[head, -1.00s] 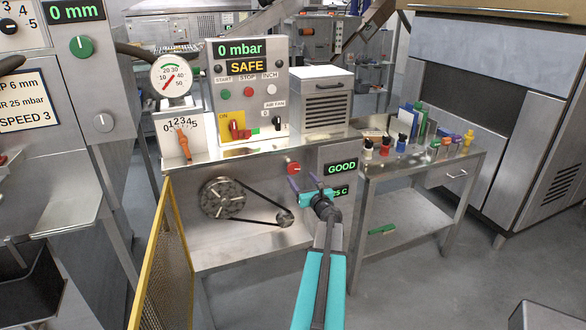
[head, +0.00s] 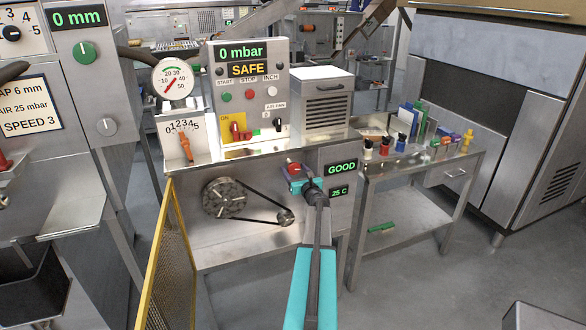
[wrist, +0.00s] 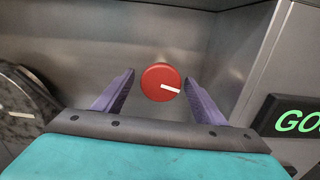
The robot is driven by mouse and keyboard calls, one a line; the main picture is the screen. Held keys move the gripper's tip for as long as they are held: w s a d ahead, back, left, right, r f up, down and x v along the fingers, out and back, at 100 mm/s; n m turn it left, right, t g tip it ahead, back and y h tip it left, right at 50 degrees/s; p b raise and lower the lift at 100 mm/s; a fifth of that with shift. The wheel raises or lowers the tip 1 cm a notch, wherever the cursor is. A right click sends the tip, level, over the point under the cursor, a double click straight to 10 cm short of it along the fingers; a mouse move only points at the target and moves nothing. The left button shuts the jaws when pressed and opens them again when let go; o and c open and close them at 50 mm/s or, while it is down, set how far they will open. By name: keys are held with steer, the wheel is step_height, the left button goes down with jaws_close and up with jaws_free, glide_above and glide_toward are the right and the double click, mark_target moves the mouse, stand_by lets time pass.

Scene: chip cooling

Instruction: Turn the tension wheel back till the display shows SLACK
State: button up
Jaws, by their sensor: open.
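The red tension wheel (head: 293,169) is on the steel front panel, left of the display (head: 341,168), which reads GOOD in green. In the wrist view the red wheel (wrist: 161,82) has a white mark pointing right and slightly down. My gripper (head: 294,180) is in front of the wheel. In the wrist view its two purple fingers stand open, one on each side of the wheel, with a gap on both sides. Nothing is held. The display (wrist: 296,117) is partly cut off at the right edge there.
A lower display (head: 340,191) reads 25 C. A belt and pulley (head: 224,198) are on the panel to the left, and a yellow mesh guard (head: 168,260) stands further left. A side table (head: 400,208) with bottles stands at the right.

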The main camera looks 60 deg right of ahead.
steer(key=shift+w+d, duration=0.45)
steer(key=shift+w, duration=0.15)
steer(key=c, duration=0.9)
steer(key=shift+a+f, duration=0.1)
steer(key=shift+c, duration=0.9)
steer(key=shift+o, duration=0.2)
steer(key=n+b, duration=0.1)
steer(key=b, duration=0.2)
steer(key=shift+n+b, duration=0.3)
